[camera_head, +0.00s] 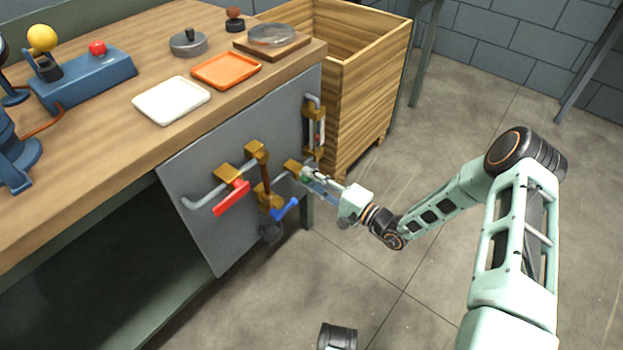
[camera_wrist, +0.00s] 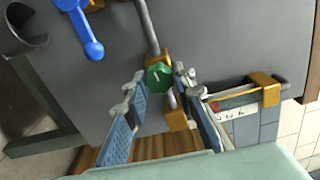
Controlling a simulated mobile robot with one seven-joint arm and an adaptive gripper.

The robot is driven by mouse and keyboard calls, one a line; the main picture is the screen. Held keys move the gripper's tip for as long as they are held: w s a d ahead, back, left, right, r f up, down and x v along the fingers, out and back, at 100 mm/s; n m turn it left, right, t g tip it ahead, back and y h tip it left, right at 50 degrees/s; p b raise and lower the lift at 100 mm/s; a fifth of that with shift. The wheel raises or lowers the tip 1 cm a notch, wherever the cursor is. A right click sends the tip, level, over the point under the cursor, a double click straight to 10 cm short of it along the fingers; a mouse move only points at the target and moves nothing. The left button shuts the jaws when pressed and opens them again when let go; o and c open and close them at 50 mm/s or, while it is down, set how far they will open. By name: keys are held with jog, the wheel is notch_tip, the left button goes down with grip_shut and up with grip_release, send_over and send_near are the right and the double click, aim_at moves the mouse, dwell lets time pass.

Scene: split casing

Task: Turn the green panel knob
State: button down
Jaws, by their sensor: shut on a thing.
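The green panel knob (camera_wrist: 159,77) sits on a brass fitting of the grey pipe in the wrist view, with a pale line on its face. It is on the grey panel (camera_head: 227,240) below the bench top. My gripper (camera_head: 306,178) reaches the panel's right part in the head view and mostly hides the knob there. In the wrist view my gripper's two blue-padded fingers (camera_wrist: 160,79) stand on either side of the knob, their tips closed on it.
A red lever (camera_head: 231,198) and a blue lever (camera_head: 285,209) are left of my gripper on the panel. A gauge with brass ends (camera_head: 316,128) is above it. A wooden crate (camera_head: 372,105) stands behind. The floor to the right is mostly clear.

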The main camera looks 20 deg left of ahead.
jog(key=shift+n, duration=0.4)
jog(key=c, duration=1.6)
grip_release()
jog(key=shift+d, duration=0.15)
jog(key=v, duration=1.1)
jog(key=shift+s+d, duration=0.2)
jog(key=shift+d, duration=0.15)
